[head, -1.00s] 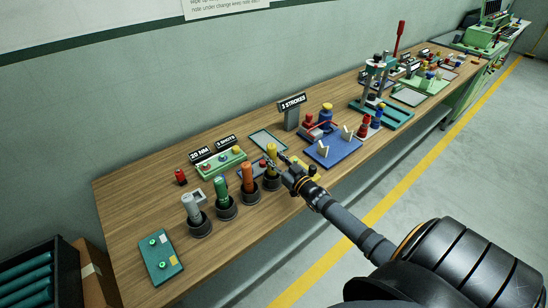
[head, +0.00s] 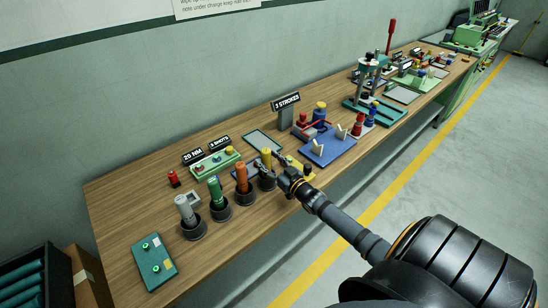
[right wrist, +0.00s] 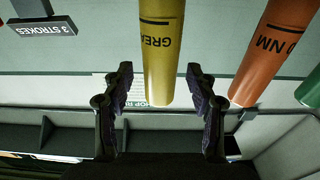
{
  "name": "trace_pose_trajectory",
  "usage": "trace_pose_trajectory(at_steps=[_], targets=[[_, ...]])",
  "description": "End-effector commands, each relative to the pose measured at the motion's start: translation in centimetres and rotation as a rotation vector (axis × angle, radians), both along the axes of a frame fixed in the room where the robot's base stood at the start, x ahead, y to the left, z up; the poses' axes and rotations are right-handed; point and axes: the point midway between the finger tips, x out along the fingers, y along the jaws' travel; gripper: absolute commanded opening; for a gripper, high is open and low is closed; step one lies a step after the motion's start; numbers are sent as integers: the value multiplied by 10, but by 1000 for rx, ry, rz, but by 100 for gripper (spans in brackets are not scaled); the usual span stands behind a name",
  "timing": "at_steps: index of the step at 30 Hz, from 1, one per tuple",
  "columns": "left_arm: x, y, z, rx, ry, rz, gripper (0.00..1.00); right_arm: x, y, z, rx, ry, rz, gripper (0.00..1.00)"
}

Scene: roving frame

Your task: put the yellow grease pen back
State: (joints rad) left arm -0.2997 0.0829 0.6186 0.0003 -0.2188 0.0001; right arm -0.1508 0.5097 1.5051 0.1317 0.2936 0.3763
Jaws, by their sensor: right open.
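The yellow grease pen (head: 266,158) stands upright in a black round holder (head: 267,182), the rightmost in a row on the wooden bench. In the right wrist view the yellow pen (right wrist: 162,60) shows upside down with part of a word, "GREA", on it. My right gripper (head: 277,168) reaches in from the right at the pen. In the right wrist view its fingers (right wrist: 159,85) are open, one on each side of the pen, with gaps visible on both sides. My left gripper is not in view.
Orange (head: 241,176), green (head: 215,190) and grey (head: 185,208) tools stand in similar holders to the left. The orange tool is close beside my right finger in the wrist view. A blue fixture (head: 325,150) lies to the right.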

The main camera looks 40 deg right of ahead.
Motion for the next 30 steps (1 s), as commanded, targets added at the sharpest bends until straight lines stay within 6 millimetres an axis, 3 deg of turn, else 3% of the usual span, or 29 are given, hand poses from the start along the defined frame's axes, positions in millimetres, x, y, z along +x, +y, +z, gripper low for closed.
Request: trace_pose_trajectory(at_steps=[15,21,30], targets=[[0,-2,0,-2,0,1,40,-101,-7,-8,-3,4,4,58],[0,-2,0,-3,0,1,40,-116,-8,-7,-1,0,1,58],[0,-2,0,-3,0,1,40,-116,-9,-7,-1,-1,0,58]])
